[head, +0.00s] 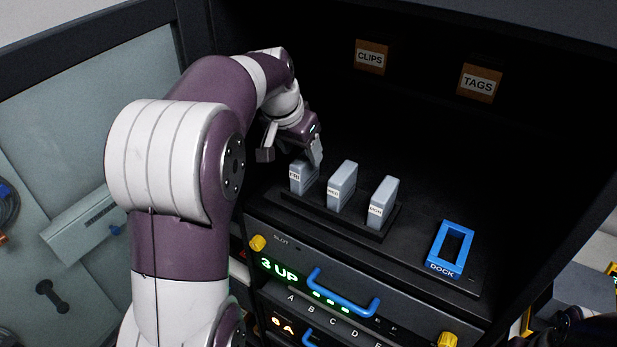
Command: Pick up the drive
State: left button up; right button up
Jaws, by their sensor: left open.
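Three grey drives stand upright in a black rack (322,207) on the dark shelf. The left drive (298,181) has a label that seems to read FRI. The middle drive (342,185) has a label too small to read surely. The right drive (382,202) has a label that seems to read MON. My left gripper (291,158) is open, just above and behind the left drive, with one finger close to its top right. I cannot tell whether it touches. My right gripper is not in view.
A blue frame marked DOCK (452,248) stands empty at the right of the shelf. Below is a unit with a blue handle (343,299) and yellow knobs. CLIPS (371,57) and TAGS (479,83) labels are at the back. The shelf behind the drives looks clear.

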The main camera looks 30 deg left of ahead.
aim_at(305, 156)
pick_arm(q)
jog(key=p+x, duration=0.1)
jog(key=x, duration=0.2)
jog(key=w+p+x, duration=0.1)
jog(key=p+x, duration=0.1)
jog(key=x, duration=0.1)
jog(key=shift+w+a, duration=0.2)
jog(key=shift+s+f, duration=0.15)
jog(key=shift+f, duration=0.05)
jog(key=shift+s+a, duration=0.1)
jog(key=shift+c, duration=0.6)
grip_shut()
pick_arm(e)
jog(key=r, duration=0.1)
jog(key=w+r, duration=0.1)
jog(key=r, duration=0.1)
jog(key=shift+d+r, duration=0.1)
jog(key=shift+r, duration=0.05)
